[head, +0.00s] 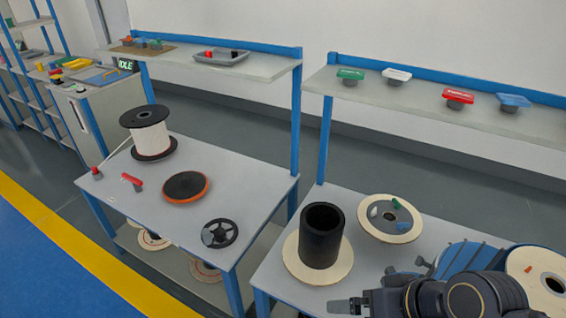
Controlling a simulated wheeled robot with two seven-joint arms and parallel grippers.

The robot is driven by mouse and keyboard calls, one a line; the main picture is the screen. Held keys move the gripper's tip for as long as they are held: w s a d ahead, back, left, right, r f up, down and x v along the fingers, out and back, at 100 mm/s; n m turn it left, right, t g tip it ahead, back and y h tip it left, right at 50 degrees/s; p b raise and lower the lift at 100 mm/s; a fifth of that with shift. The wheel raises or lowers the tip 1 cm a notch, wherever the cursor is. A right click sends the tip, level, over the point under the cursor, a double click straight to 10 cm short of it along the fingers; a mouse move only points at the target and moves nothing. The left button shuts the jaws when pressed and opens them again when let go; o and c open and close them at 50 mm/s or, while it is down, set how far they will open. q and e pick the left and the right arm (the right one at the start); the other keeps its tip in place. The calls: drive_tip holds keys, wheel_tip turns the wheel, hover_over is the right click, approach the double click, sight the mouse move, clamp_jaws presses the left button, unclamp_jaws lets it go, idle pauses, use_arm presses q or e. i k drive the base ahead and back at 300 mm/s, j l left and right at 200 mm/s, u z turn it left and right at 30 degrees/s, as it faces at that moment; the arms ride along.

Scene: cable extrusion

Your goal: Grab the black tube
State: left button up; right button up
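The black tube (321,237) is a wide, hollow cylinder. It stands upright, open end up, on a pale wooden disc (338,272) near the left side of the right-hand table. My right gripper (338,306) shows at the bottom edge, coming in from the right. It is in front of the tube and disc in the picture, apart from the tube. Its fingers are small and seen side-on, so I cannot tell whether they are open or shut. My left gripper is not in view.
A flat spool (388,218) with small coloured pieces lies right of the tube. A blue ribbed object (468,257) and another wooden spool (541,268) are further right. The left table (150,215) holds a white-wound spool (150,135), an orange-rimmed disc (185,187) and a black wheel (220,233). Shelves (420,97) run above.

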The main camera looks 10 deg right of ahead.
sight(322, 224)
drive_tip(key=i+j+z, duration=0.4)
drive_tip(key=i+j, duration=0.15)
drive_tip(key=i+j+z, duration=0.15)
drive_tip(key=j, duration=0.3)
drive_tip(key=i+j+z, duration=0.2)
drive_tip(key=i+j, duration=0.1)
drive_tip(key=j, duration=0.1)
